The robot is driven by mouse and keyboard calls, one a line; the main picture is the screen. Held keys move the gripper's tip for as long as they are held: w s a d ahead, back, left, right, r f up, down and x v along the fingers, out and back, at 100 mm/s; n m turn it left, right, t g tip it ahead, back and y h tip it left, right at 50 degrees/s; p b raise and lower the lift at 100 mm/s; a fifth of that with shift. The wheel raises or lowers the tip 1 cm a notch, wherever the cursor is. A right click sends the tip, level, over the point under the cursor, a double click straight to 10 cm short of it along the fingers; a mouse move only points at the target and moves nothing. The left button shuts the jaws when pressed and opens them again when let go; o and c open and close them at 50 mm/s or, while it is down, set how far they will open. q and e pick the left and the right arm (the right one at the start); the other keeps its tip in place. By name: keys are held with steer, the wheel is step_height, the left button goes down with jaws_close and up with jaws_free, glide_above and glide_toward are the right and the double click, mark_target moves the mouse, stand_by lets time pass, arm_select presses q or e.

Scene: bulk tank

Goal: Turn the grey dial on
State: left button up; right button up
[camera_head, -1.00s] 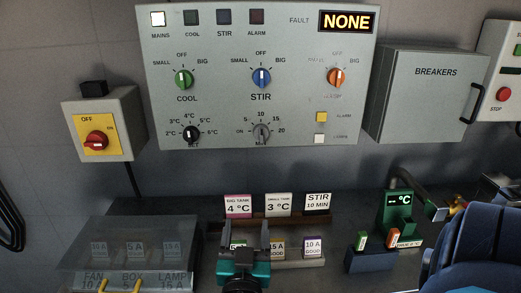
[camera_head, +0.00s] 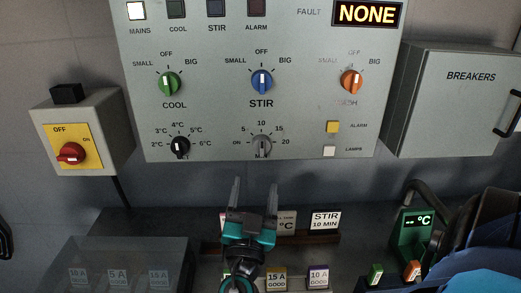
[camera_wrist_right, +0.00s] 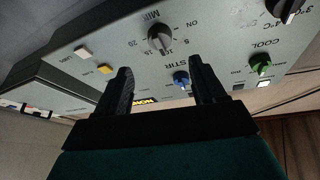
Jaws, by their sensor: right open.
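The grey dial (camera_head: 261,145) sits on the lower middle of the control panel, below the blue STIR knob (camera_head: 262,82). Marks from ON through 5, 10, 15 to 20 ring it. My left gripper is not in view.
A black dial (camera_head: 179,147) is left of the grey one; yellow (camera_head: 333,127) and white (camera_head: 329,151) buttons are right. A red switch (camera_head: 71,153) is at far left, the BREAKERS box (camera_head: 445,105) at right. Cards such as STIR 10 MIN (camera_head: 325,220) stand below.

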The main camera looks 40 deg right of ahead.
mark_target(261, 152)
steer(key=p+x, duration=0.3)
steer(key=x, duration=0.6)
steer(key=shift+r, duration=0.1)
steer(key=shift+w+d, duration=0.25)
steer(key=shift+d, duration=0.05)
